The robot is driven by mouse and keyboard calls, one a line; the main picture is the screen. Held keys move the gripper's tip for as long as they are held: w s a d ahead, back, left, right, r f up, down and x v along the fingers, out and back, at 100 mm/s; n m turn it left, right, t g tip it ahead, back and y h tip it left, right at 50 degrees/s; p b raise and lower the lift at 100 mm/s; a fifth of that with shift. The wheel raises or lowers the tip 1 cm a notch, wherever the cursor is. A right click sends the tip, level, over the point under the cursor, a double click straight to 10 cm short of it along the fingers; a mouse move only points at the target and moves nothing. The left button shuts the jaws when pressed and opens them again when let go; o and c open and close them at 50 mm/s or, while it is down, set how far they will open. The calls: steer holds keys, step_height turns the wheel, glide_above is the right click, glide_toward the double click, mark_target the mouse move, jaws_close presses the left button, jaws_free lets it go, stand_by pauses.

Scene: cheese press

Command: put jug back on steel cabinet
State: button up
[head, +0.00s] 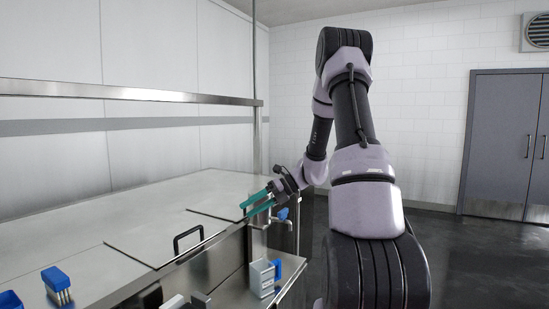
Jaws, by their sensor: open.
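A pale grey jug (261,279) with a blue handle stands upright on a low steel ledge beside the cabinet, at the lower centre of the head view. The steel cabinet (140,215) fills the left, with a broad flat top. My gripper (252,205), with teal fingers, is open with nothing visible between them. It is over the cabinet's right edge, above the jug and apart from it in the picture. A small blue item (283,213) shows just below and right of my gripper; what it belongs to is unclear.
A blue brush (57,284) and another blue item (9,300) are at the lower left. A black handle (187,241) rises at the cabinet's front. A steel rail (130,92) and upright post cross above the cabinet. Much of its top is bare. Grey doors (505,145) stand far right.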

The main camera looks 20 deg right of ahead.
steer(key=s+a+r+n+t+h, duration=0.1)
steer(key=s+r+n+h, duration=0.3)
steer(key=s+r+n, duration=0.6)
steer(key=s+a+r+n+t+h, duration=0.2)
steer(key=s+r+n+h, duration=0.3)
steer(key=s+r+n, duration=0.5)
steer(key=s+n+t, duration=0.1)
steer(key=s+n, duration=0.3)
steer(key=n, duration=0.4)
steer(key=shift+s+n+h, duration=0.3)
steer(key=shift+s+n, duration=0.1)
